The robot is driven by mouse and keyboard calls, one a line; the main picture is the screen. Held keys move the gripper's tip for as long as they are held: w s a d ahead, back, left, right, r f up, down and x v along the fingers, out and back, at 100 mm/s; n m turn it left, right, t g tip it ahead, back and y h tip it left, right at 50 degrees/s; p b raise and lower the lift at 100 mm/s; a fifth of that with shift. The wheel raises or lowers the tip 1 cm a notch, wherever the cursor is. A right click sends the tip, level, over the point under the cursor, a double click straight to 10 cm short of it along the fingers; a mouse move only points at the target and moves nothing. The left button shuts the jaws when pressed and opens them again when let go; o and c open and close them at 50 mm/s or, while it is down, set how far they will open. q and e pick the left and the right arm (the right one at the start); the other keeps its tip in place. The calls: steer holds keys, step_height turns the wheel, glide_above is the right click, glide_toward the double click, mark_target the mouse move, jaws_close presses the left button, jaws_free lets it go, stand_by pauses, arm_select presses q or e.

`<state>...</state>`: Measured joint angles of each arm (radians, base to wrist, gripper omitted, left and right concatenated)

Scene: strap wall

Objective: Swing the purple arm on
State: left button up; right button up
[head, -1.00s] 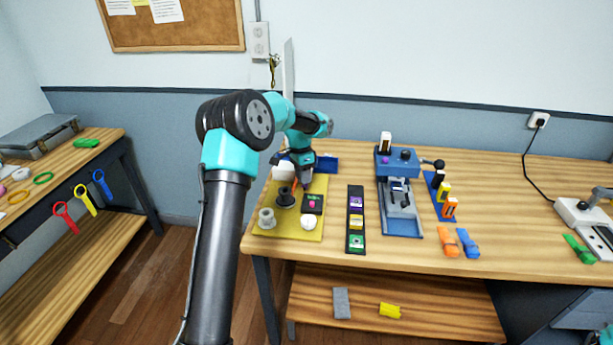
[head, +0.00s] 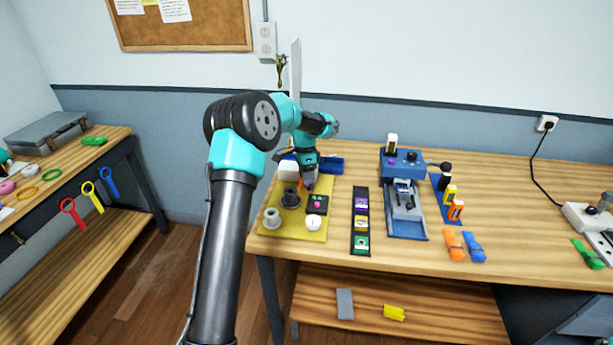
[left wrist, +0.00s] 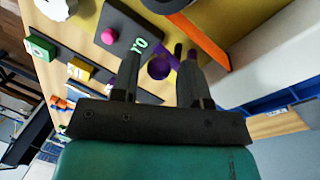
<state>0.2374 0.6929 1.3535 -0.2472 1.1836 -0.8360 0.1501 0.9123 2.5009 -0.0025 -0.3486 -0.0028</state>
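My left gripper (head: 309,184) hangs low over the back of the yellow board (head: 290,235) on the bench. In the left wrist view its two fingers (left wrist: 158,65) stand apart. A round purple piece (left wrist: 160,67), seemingly part of the purple arm, shows between them with gaps at the sides. I cannot tell whether a finger touches it. Beside it is a black box (head: 316,204) with a pink knob (left wrist: 108,36) and green lettering. The gripper largely hides the purple piece in the head view. My right gripper is not in view.
The board also bears grey posts (head: 271,219), a white round knob (head: 313,222) and an orange strip (left wrist: 203,38). To its right are a black strip of coloured blocks (head: 361,222) and a blue fixture (head: 402,165). A blue tray (head: 331,164) lies behind.

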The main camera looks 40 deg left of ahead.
arm_select(q)
steer(key=shift+o, duration=0.7)
step_height(320, 180, up, 17)
steer(key=w+a, duration=0.2)
steer(key=shift+w+a, duration=0.15)
steer(key=shift+a, duration=0.1)
